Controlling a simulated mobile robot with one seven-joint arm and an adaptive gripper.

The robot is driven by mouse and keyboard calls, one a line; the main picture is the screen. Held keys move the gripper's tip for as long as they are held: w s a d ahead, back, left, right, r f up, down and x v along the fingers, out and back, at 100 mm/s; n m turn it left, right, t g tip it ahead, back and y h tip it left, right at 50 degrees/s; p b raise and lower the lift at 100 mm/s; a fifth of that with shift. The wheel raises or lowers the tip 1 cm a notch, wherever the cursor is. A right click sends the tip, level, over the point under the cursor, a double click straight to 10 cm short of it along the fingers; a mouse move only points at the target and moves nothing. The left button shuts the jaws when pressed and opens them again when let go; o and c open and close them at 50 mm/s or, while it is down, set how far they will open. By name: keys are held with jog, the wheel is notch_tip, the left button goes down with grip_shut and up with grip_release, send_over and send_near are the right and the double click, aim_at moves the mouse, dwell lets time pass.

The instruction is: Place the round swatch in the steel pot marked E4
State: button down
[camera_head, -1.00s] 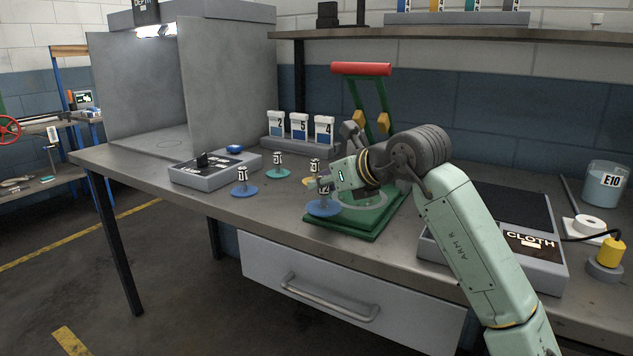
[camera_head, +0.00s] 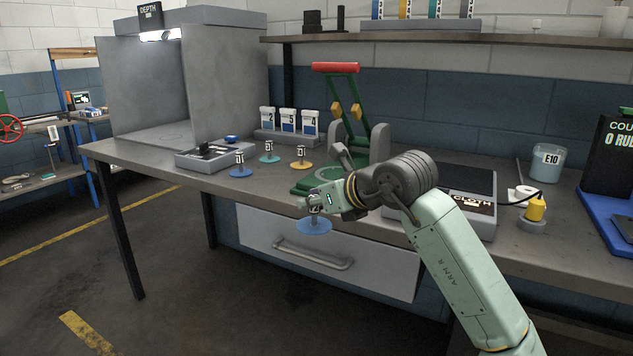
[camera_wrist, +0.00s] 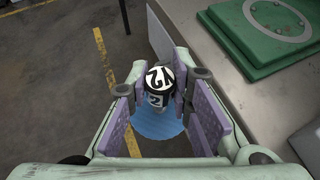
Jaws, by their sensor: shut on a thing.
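My gripper (camera_head: 312,202) is shut on a round blue swatch (camera_head: 314,226), holding it by its upright labelled post. It hangs in front of the bench's front edge, before the drawer. In the wrist view the post's black and white cap (camera_wrist: 161,80) is between my gripper's pads (camera_wrist: 162,100), with the blue disc (camera_wrist: 158,123) below it, over the floor. Three other round swatches stand on the bench: a blue one (camera_head: 240,171), a teal one (camera_head: 269,158) and a yellow one (camera_head: 301,164). No pot marked E4 shows; a clear beaker (camera_head: 547,163) at the right reads E10.
The floor in front of the bench is clear.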

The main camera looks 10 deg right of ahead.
jog(key=s+a+f+m+h, duration=0.1)
jog(key=s+a+f, duration=0.2)
jog(key=f, duration=1.5)
jog(key=s+a+f+m+h, duration=0.1)
jog(key=s+a+f, duration=0.15)
jog(key=f, duration=1.55)
jog(key=s+a+f+m+h, duration=0.15)
jog(key=s+f, duration=0.25)
jog(key=f, duration=1.4)
jog(key=w+a+r, duration=0.1)
jog(key=w+r, duration=0.5)
jog(key=r, duration=0.3)
jog(key=w+a+r, duration=0.2)
jog(key=w+r, duration=0.5)
jog(key=r, duration=0.3)
jog(key=shift+w+r+n+t+y, duration=0.15)
jog(key=shift+r+n+t+y, duration=0.1)
jog(key=shift+n+t+y, duration=0.15)
